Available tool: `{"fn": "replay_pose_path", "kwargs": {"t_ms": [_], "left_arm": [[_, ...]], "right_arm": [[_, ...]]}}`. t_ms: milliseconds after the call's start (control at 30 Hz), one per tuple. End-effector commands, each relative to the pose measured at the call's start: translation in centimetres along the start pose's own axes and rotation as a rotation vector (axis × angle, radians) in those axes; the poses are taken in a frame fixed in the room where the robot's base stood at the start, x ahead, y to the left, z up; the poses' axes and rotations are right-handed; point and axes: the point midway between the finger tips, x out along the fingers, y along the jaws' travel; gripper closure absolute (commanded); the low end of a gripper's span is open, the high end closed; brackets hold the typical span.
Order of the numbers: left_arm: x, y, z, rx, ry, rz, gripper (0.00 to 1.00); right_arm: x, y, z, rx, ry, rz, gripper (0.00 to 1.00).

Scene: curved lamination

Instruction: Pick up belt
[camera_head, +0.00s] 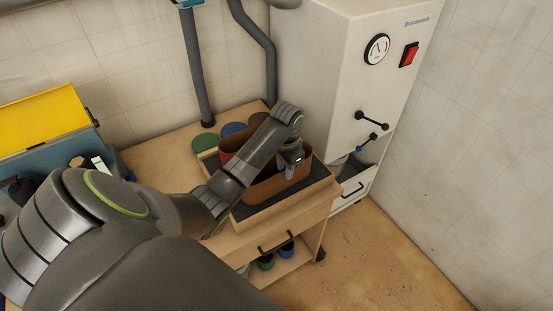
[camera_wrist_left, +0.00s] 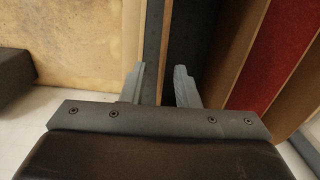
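A brown belt (camera_head: 262,190) stands on edge as a curved band in the dark-lined wooden tray (camera_head: 322,182). Its brown side (camera_wrist_left: 240,45) shows in the left wrist view, to the right of my fingers. A red band (camera_head: 228,160) stands at the tray's left, partly hidden by my arm, and also shows in the left wrist view (camera_wrist_left: 283,52). My left gripper (camera_head: 290,170) is over the right part of the tray. My right gripper is not in view.
A white machine (camera_head: 340,90) with a gauge and a red switch stands close behind and right of the tray. Green (camera_head: 205,142) and blue (camera_head: 233,129) discs lie behind it. Floor is free at lower right.

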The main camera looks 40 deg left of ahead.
Motion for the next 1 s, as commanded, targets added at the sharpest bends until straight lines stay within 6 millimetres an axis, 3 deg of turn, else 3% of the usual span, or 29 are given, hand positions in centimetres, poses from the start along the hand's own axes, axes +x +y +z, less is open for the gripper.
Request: {"fn": "replay_pose_path", "kwargs": {"t_ms": [433, 733, 967, 1000], "left_arm": [[4.8, -0.2, 0.1, 0.0, -0.002, 0.002, 0.72], [5.3, -0.2, 0.1, 0.001, -0.001, 0.0, 0.72], [5.3, -0.2, 0.1, 0.001, -0.001, 0.0, 0.99], [5.3, -0.2, 0.1, 0.001, -0.001, 0.0, 1.0]], "right_arm": [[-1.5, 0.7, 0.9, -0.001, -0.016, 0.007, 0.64], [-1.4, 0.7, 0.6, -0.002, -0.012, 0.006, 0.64], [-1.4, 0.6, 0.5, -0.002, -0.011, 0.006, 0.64], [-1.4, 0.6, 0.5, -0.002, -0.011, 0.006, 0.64]]}}
